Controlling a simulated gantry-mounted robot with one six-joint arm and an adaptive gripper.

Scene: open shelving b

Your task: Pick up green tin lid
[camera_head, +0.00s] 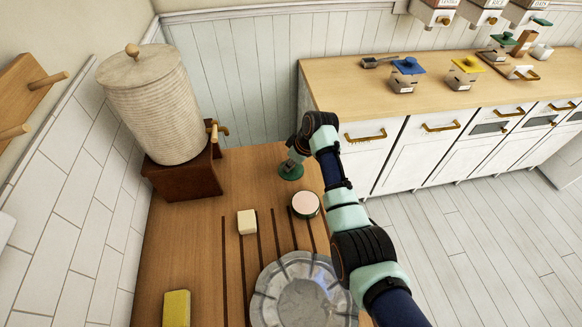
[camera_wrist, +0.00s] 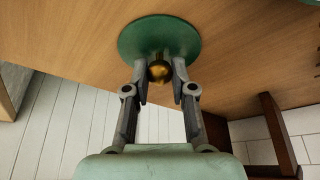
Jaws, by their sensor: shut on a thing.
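The green tin lid (camera_wrist: 160,38) is a round dark-green disc with a brass knob (camera_wrist: 159,71) in the wrist view. My gripper (camera_wrist: 160,75) is shut on that knob, one finger on each side. In the head view the green lid (camera_head: 291,171) shows below my gripper (camera_head: 290,158), at the back of the near wooden counter. I cannot tell whether the lid touches the counter.
A round tin (camera_head: 305,204), a pale block (camera_head: 247,221) and a grey metal dish (camera_head: 300,292) are on the near counter. A yellow sponge (camera_head: 176,308) lies front left. A large ribbed crock (camera_head: 155,105) stands on a brown stand (camera_head: 183,178) at left.

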